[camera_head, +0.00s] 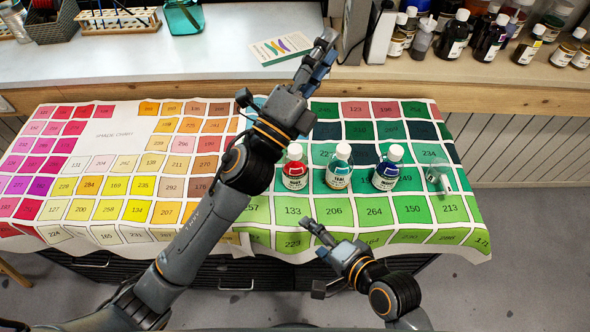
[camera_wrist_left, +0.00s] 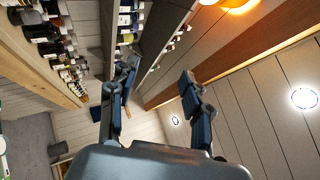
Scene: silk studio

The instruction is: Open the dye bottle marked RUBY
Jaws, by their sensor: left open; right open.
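Three dye bottles with white caps stand upright in a row on the shade chart cloth (camera_head: 75,210). The red bottle (camera_head: 295,172), at the left of the row, appears to be RUBY, though its label is small. A teal bottle (camera_head: 339,168) is in the middle and a dark blue bottle (camera_head: 386,170) at the right. All caps are on. My left gripper (camera_head: 322,52) is open and empty, above and beyond the bottles; its parted fingers show in the left wrist view (camera_wrist_left: 158,78). My right gripper (camera_head: 318,238) is open and empty, nearer than the red bottle.
A clear glass item (camera_head: 438,179) is on the cloth right of the bottles. On the back counter are a booklet (camera_head: 281,46), many dark bottles (camera_head: 490,40), a teal container (camera_head: 183,17) and a tube rack (camera_head: 118,21).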

